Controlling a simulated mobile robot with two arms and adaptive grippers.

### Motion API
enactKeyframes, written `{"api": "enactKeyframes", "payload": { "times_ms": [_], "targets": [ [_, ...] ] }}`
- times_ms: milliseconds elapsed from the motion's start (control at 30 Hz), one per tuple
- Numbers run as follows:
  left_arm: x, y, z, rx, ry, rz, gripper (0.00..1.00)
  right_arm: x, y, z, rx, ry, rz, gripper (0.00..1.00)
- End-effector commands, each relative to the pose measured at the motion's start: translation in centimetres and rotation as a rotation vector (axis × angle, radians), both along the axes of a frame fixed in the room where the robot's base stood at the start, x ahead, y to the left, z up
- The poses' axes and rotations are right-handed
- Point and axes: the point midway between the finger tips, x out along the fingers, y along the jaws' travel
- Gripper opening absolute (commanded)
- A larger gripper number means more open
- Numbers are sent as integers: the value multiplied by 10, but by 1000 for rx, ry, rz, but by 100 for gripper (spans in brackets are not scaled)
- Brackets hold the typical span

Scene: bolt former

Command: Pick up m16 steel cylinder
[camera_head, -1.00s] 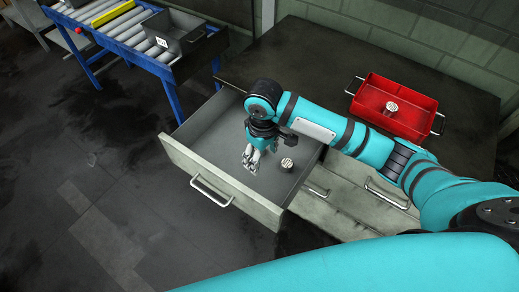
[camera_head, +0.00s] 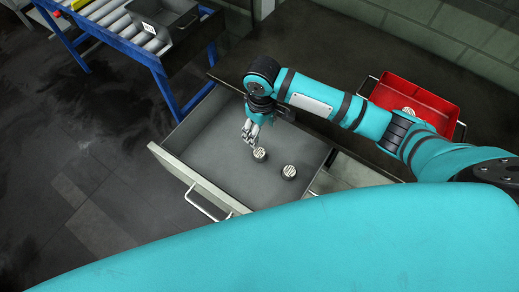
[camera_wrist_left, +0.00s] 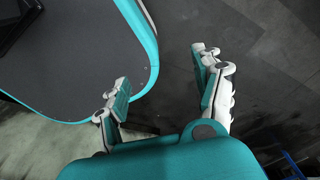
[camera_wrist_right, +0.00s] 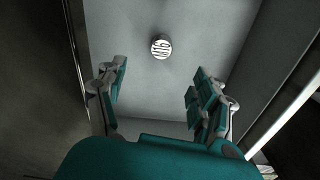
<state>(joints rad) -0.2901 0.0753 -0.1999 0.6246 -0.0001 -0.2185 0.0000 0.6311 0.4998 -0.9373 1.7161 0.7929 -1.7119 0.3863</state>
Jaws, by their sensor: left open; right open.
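Two short steel cylinders stand in the open drawer in the head view: one (camera_head: 260,155) close by my right gripper (camera_head: 250,132), the other (camera_head: 289,172) farther right. I cannot read a size on either. My right gripper points down into the drawer, open and empty. In the right wrist view one cylinder (camera_wrist_right: 160,47) shows on the drawer floor beyond the open fingers (camera_wrist_right: 160,85), apart from them; I cannot tell which one it is. My left gripper (camera_wrist_left: 160,75) is open and empty in the left wrist view, and hidden in the head view.
The grey drawer (camera_head: 205,180) has raised walls around the right gripper. A red bin (camera_head: 430,100) with another cylinder (camera_head: 408,111) stands on the dark cabinet top. A roller conveyor (camera_head: 115,22) with a grey bin (camera_head: 165,35) is at upper left. My teal arm covers the foreground.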

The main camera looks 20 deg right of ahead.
Motion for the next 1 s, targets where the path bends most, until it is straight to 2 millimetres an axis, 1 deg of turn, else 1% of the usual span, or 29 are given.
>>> {"api": "enactKeyframes", "payload": {
  "times_ms": [33,100,233,333,400,533,633,833,900,1000],
  "targets": [
    [-9,1,0,2,13,-1,68,-1,0,-12,-2,4,-2,69],
    [-20,4,0,5,30,-1,68,-1,0,-27,-1,4,-1,69],
    [-32,7,-1,10,47,-2,68,0,0,-55,-1,3,-2,69],
    [-30,7,0,10,45,-2,68,0,0,-71,0,1,-1,69],
    [-23,7,0,10,35,-2,68,0,0,-79,-1,0,0,69],
    [-6,5,1,6,9,-2,68,0,0,-86,0,-1,1,69],
    [2,4,3,5,-4,-2,68,0,2,-95,0,0,0,69],
    [-2,5,5,6,2,-2,68,0,5,-125,0,1,0,69],
    [-5,5,4,6,7,-2,68,0,5,-133,-1,0,0,69],
    [-10,5,4,7,15,-2,68,0,4,-138,-1,0,0,69]
  ]
}}
